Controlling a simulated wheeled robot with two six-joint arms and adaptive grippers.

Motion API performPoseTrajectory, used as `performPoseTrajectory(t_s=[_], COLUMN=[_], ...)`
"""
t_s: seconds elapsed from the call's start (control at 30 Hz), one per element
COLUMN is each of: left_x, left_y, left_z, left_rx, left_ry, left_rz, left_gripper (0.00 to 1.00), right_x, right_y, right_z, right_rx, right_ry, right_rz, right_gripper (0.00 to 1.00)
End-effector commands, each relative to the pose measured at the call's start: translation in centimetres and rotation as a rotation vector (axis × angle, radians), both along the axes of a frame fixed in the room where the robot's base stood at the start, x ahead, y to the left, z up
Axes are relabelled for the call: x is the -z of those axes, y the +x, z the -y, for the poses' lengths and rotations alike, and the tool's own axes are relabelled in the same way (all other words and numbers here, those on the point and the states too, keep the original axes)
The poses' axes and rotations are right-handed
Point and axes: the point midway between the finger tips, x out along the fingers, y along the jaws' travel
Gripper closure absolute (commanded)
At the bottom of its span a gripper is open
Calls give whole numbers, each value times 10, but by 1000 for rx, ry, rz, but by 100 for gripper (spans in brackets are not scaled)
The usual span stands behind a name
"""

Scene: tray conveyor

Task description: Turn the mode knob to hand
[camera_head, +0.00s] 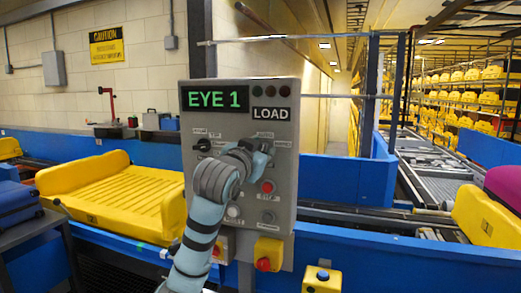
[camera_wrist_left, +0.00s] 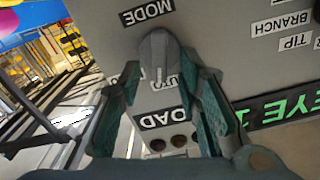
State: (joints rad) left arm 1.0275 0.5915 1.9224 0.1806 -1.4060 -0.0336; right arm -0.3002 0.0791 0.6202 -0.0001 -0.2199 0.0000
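The mode knob (camera_wrist_left: 158,55) is a grey knob with a white pointer line, on the grey panel beside the MODE label (camera_wrist_left: 147,12). Its line points toward the partly hidden AUTO label (camera_wrist_left: 163,83). My left gripper (camera_wrist_left: 165,75) is open, with one finger on each side of the knob; I cannot tell whether they touch it. In the head view my left gripper (camera_head: 256,152) is at the upper right of the control panel (camera_head: 225,125) and hides the knob. I see no readable HAND label. My right gripper is not in view.
Another black knob (camera_head: 204,145) is at the panel's left. A red stop button (camera_head: 267,187) lies below my gripper, and a yellow box with a red button (camera_head: 268,252) is at the panel's bottom. A yellow tray (camera_head: 110,190) sits on the conveyor at left.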

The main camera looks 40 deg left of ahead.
Motion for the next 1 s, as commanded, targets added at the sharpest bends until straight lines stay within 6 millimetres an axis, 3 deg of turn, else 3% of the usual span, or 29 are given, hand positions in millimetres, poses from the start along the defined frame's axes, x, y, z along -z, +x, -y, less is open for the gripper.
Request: performPoseTrajectory(t_s=[0.07, 0.27, 0.67, 1.0], left_x=[0, 0, -2, -3], left_y=[0, 0, 0, 1], left_z=[0, 0, 1, 3], left_rx=[0, 0, 0, 1], left_ry=[0, 0, 31, 219], left_rz=[0, 0, -11, -81], left_gripper=[70, 100, 100, 100], right_x=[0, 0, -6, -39], right_y=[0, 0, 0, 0], right_z=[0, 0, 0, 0], right_rx=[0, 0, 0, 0], right_ry=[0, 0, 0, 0], right_rz=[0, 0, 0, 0], right_gripper=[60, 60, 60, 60])
